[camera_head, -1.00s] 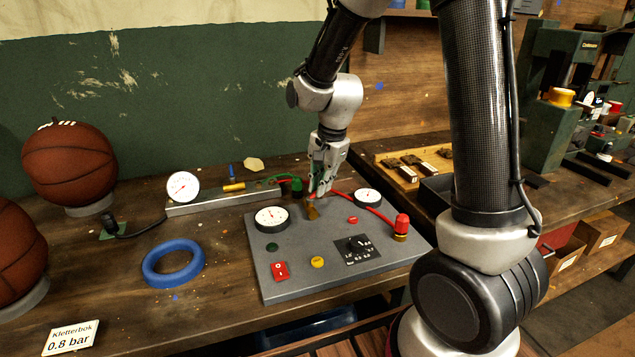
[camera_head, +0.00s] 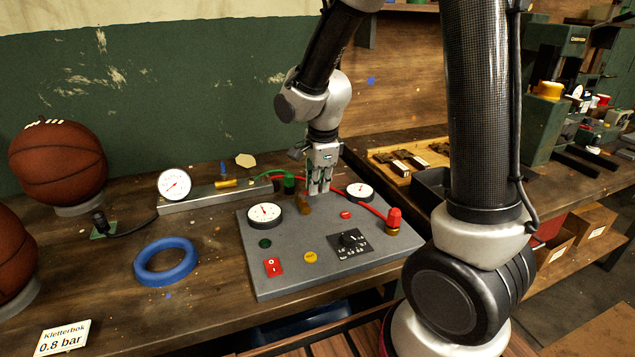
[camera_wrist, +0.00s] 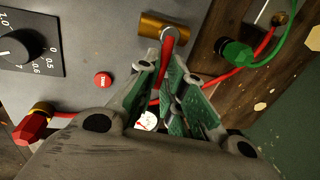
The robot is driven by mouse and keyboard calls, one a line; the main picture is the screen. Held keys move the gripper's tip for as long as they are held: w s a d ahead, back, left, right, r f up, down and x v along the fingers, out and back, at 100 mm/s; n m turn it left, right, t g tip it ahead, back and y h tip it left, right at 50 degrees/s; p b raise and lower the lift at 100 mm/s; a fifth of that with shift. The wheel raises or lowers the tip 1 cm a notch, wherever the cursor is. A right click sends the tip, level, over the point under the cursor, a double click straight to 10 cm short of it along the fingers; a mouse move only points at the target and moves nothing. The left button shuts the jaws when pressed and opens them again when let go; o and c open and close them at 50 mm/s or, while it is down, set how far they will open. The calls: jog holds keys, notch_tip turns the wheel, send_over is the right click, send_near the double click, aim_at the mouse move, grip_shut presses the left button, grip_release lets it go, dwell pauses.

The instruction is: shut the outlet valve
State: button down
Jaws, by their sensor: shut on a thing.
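A brass valve (camera_head: 304,205) stands at the back of the grey panel (camera_head: 285,232). In the wrist view, its brass body (camera_wrist: 152,27) carries a red lever (camera_wrist: 168,42) that runs in between my fingers. My gripper (camera_head: 318,192) is just right of the brass body, pointing down, and it shows in the wrist view (camera_wrist: 163,72) closed around the red lever. The lever's far end is hidden by the fingers. A red knob on a brass base (camera_head: 394,217) is at the panel's right edge. A green knob (camera_head: 289,183) sits behind the panel.
The panel carries two gauges (camera_head: 265,214) (camera_head: 360,191), a black dial (camera_head: 350,240), a red switch (camera_head: 273,267) and a yellow button (camera_head: 310,257). A red hose (camera_head: 372,209) passes behind my gripper. A blue ring (camera_head: 166,261) and basketballs (camera_head: 58,160) are at left.

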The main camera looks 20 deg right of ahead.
jog(key=shift+s+f, duration=0.1)
dwell(0.3)
jog(key=c, duration=1.5)
grip_release()
jog(key=r, duration=0.4)
jog(key=s+r, duration=0.1)
jog(key=r, duration=0.3)
jog(key=s+r, duration=0.1)
jog(key=r, duration=0.3)
jog(key=shift+s, duration=0.1)
